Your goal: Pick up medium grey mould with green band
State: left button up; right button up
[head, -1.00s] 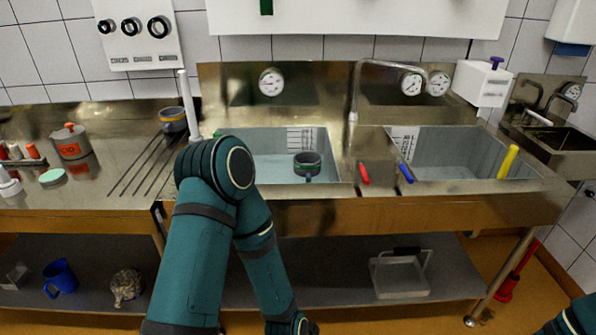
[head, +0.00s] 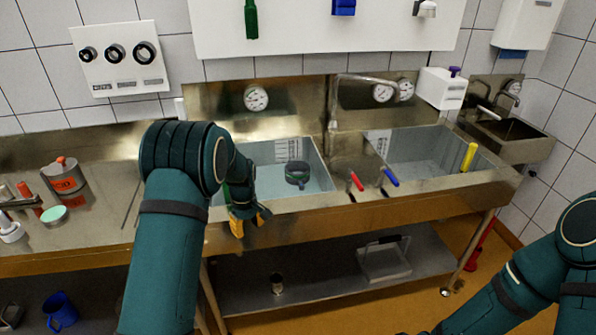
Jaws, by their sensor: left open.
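The grey mould with a green band (head: 298,174) is in the left basin of the double sink (head: 275,152). A small handle or tab shows on its near side. My left gripper (head: 250,222), with orange fingertips, is open and empty at the front rim of the left basin. It is left of the mould, nearer to me and apart from it. My left arm hides the left part of this basin and the drainboard beside it. My right arm shows at the lower right, but its gripper is out of view.
A yellow cylinder (head: 469,156) stands at the right basin. A pot with an orange band (head: 64,177) is on the left counter. A tray (head: 384,260) lies on the lower shelf.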

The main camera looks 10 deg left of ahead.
aim_at(300, 180)
jog(key=i, duration=1.45)
